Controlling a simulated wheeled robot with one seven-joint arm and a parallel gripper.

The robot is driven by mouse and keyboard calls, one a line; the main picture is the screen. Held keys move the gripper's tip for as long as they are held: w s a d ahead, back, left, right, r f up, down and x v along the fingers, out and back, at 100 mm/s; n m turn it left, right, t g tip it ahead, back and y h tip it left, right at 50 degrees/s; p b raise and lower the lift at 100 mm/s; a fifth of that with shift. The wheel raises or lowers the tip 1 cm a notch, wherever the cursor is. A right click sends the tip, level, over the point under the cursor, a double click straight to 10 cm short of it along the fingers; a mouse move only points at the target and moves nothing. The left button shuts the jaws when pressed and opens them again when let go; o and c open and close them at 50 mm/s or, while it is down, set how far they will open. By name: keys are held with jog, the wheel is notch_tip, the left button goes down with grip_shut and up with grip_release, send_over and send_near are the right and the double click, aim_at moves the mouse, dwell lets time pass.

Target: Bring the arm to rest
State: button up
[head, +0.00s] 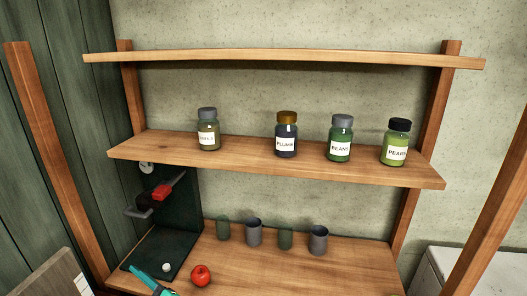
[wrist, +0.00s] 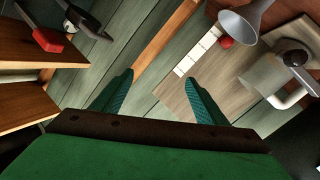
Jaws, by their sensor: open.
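My gripper (wrist: 159,77) is open in the wrist view, its two teal fingers spread apart with nothing between them. Beyond the fingertips are green-grey boards and a wooden post. In the head view only a small teal part of my gripper (head: 155,284) shows at the bottom edge, low in front of the shelves, near a red apple (head: 201,275). The rest of my arm is hidden below the frame there.
Labelled jars, including plums (head: 286,139), stand on the middle shelf (head: 240,150). Cups (head: 318,241) stand on the lower shelf (head: 270,275). A dark stand (head: 180,210) holds a red-handled tool (head: 163,192). In the wrist view, a grey board (wrist: 207,105) bears a mug (wrist: 265,80).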

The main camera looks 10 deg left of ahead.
jog(key=s+d+f+m+t+h, duration=0.3)
jog(key=d+f+m+t+h, duration=0.3)
jog(key=d+m, duration=0.45)
jog(key=s+d+f+m+t+h, duration=0.4)
jog(key=d+f+m, duration=0.4)
jog(key=d, duration=0.5)
jog(key=s+d+f+m+g+h, duration=0.1)
jog(key=s+d+f+h, duration=0.2)
jog(key=s+d, duration=1.5)
jog(key=s+h, duration=0.1)
jog(key=h, duration=0.2)
jog(key=shift+s+d+g, duration=0.25)
jog(key=shift+s+g, duration=0.05)
jog(key=shift+s, duration=0.05)
